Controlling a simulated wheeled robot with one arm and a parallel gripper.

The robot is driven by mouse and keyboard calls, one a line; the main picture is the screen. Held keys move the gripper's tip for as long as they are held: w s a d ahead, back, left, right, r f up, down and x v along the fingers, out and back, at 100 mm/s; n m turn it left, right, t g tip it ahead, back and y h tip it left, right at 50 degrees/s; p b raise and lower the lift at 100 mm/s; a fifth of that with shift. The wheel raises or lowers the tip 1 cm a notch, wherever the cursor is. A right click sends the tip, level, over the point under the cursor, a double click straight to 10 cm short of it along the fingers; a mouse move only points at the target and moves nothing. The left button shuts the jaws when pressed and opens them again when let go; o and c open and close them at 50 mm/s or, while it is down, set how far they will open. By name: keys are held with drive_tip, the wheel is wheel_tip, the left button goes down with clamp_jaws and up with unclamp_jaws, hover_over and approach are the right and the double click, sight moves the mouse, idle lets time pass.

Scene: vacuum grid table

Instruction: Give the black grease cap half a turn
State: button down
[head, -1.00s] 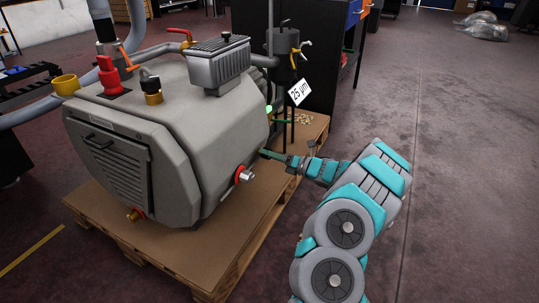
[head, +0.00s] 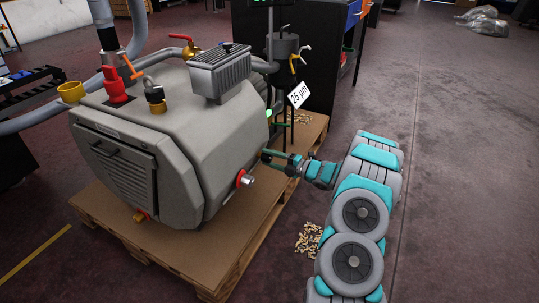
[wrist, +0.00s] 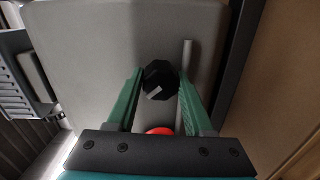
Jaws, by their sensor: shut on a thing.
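The black grease cap (wrist: 157,76) sits against the grey housing (wrist: 90,45) in the wrist view. It is faceted and carries a pale mark that slants towards the lower left. My gripper (wrist: 162,84) has one green finger on each side of the cap and is shut on it. In the head view my gripper (head: 266,158) reaches the right side of the grey pump (head: 165,130) from the right. The cap cannot be made out there.
A red-ringed silver fitting (head: 244,180) sticks out of the pump below my gripper. A grey rod (wrist: 187,55) stands close beside the cap. The pump rests on a wooden pallet (head: 225,250). Open floor (head: 460,190) lies to the right.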

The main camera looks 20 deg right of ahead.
drive_tip(key=m+p, duration=0.3)
drive_tip(key=m, duration=0.3)
drive_tip(key=shift+p, duration=0.3)
drive_tip(key=m+p, duration=0.2)
drive_tip(key=m, duration=0.4)
drive_tip(key=m+p, duration=0.1)
drive_tip(key=m, duration=0.5)
drive_tip(key=shift+m+y, duration=0.3)
drive_tip(key=shift+y, duration=0.1)
drive_tip(key=m+p, duration=0.1)
drive_tip(key=m, duration=0.5)
drive_tip(key=shift+f, duration=0.1)
drive_tip(key=shift+m, duration=0.4)
drive_tip(key=shift+c, duration=1.4)
unclamp_jaws()
drive_tip(key=shift+d, duration=0.1)
drive_tip(key=v, duration=0.7)
drive_tip(key=shift+s+d, duration=0.25)
drive_tip(key=shift+d, duration=0.05)
